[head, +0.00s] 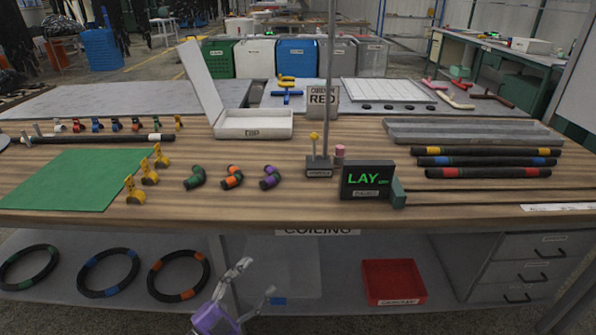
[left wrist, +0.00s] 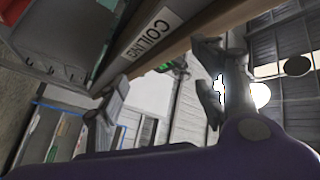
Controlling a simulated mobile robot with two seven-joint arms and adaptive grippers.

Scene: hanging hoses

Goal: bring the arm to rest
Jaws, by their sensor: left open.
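My left gripper (head: 254,282) shows at the bottom of the head view, below the table's front edge and in front of the lower shelf. Its two grey fingers are spread apart with nothing between them. In the left wrist view the open fingers (left wrist: 165,100) stand wide apart, also empty, and the view is tilted. My right gripper is in neither view.
The wooden table (head: 420,218) carries a green mat (head: 70,180), a dark "LAY" display (head: 366,180) and several banded hose pieces. Coiled hoses (head: 108,272) hang or lie at the lower level on the left. A red bin (head: 393,282) stands on the lower shelf, right of my gripper.

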